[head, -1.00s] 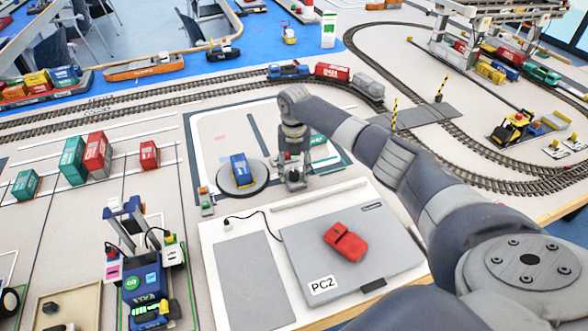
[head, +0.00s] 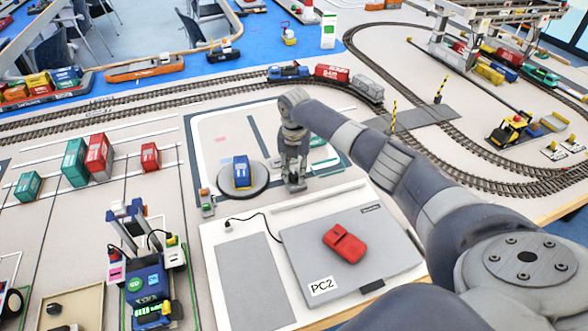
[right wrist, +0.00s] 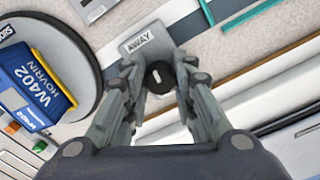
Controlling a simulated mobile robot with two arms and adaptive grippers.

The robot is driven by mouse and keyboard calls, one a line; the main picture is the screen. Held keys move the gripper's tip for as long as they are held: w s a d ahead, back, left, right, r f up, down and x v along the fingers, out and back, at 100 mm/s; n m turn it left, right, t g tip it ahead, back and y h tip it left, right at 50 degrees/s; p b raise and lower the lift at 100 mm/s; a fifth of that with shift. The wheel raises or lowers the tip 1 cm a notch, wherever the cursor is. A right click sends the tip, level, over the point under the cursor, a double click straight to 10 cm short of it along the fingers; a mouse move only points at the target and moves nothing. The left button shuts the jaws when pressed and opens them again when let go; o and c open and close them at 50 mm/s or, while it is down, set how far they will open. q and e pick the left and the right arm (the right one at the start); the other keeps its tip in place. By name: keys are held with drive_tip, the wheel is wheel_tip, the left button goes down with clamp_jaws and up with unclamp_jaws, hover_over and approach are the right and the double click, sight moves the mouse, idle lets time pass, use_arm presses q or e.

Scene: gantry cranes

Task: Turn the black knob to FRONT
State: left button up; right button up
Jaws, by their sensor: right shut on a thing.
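The black knob (right wrist: 160,77) sits between the fingertips of my right gripper in the right wrist view. A white mark shows on its top. A grey plate lettered AWAY (right wrist: 146,38) lies just beyond it; no FRONT lettering is visible. My right gripper (right wrist: 161,84) is shut on the knob, with a finger on either side. In the head view my right gripper (head: 295,187) points down at the board, right of the turntable, and hides the knob. My left gripper is not in view.
A blue vehicle (head: 240,170) stands on the round grey turntable (head: 258,187), close left of my right gripper. A grey laptop (head: 300,255) with a red object (head: 345,243) on it lies in front. Railway track (head: 210,97) runs behind.

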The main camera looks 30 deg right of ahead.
drive_tip(key=m+p, duration=0.1)
drive_tip(key=m, duration=0.1)
drive_tip(key=m+p, duration=0.1)
drive_tip(key=shift+r+m, duration=0.2)
drive_tip(key=shift+m, duration=0.2)
drive_tip(key=m+p, duration=0.2)
drive_tip(key=m, duration=0.2)
drive_tip(key=shift+s+m+p, duration=0.1)
drive_tip(key=shift+m+p, duration=0.2)
drive_tip(key=shift+p, duration=0.05)
drive_tip(key=m+p, duration=0.1)
drive_tip(key=m, duration=0.2)
drive_tip(key=shift+m+p, duration=0.3)
drive_tip(key=m+p, duration=0.2)
drive_tip(key=m, duration=0.2)
drive_tip(key=shift+s, duration=0.1)
drive_tip(key=m+p, duration=0.1)
drive_tip(key=m, duration=0.4)
drive_tip(key=m+p, duration=0.1)
drive_tip(key=m, duration=0.3)
drive_tip(key=shift+s+m+p, duration=0.1)
drive_tip(key=shift+m+p, duration=0.2)
drive_tip(key=shift+p, duration=0.05)
drive_tip(key=m, duration=0.4)
drive_tip(key=shift+a+p, duration=0.15)
drive_tip(key=shift+p, duration=0.25)
drive_tip(key=shift+f+m, duration=0.1)
drive_tip(key=shift+m, duration=2.1)
